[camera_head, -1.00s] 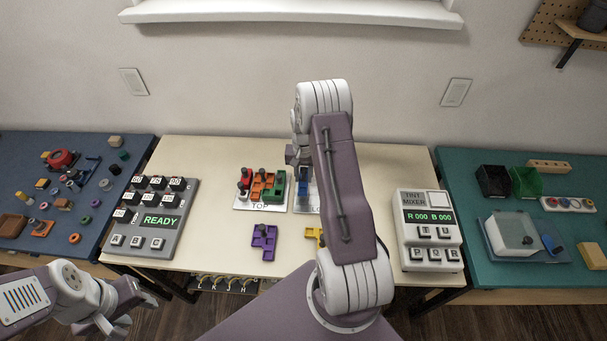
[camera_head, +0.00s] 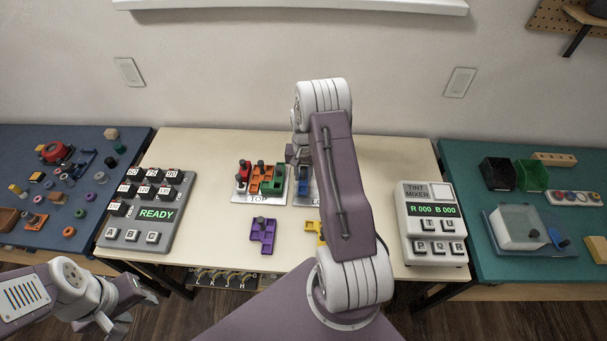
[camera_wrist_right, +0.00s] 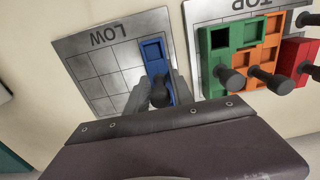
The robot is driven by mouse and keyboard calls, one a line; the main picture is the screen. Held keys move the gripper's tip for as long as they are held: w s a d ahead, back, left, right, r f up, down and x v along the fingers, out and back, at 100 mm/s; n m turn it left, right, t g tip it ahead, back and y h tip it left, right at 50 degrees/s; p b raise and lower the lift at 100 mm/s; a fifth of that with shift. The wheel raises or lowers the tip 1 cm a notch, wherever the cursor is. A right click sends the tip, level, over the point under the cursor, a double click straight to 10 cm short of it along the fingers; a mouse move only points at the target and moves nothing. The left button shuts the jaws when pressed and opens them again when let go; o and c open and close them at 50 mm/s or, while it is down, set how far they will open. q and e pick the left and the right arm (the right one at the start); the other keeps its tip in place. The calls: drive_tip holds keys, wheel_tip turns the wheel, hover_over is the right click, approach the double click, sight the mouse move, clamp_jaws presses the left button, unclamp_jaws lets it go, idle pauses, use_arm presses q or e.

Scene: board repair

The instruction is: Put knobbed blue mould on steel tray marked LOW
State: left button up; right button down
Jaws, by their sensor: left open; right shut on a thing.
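The blue mould (camera_wrist_right: 154,57) with a dark knob (camera_wrist_right: 158,93) is in my right gripper (camera_wrist_right: 159,97), in the right wrist view. It lies over one side column of the steel tray marked LOW (camera_wrist_right: 95,75), at the edge nearer the TOP tray. The fingers are shut around the knob. Whether the mould touches the tray is hard to tell. In the head view my right arm hides most of the LOW tray (camera_head: 303,198), and a bit of the blue mould (camera_head: 303,172) shows. My left gripper (camera_head: 118,327) is open and empty at the lower left, off the table.
The TOP tray (camera_head: 241,197) holds red, orange and green knobbed moulds beside the LOW tray. A purple mould (camera_head: 263,235) and a partly hidden yellow mould (camera_head: 314,228) lie in front. A READY keypad (camera_head: 150,210) stands left, a tint mixer (camera_head: 430,225) right.

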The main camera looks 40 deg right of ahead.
sight(303, 168)
drive_tip(key=shift+f, duration=0.3)
drive_tip(key=c, duration=1)
unclamp_jaws()
wheel_tip(303, 168, up, 9)
drive_tip(key=shift+r, duration=0.1)
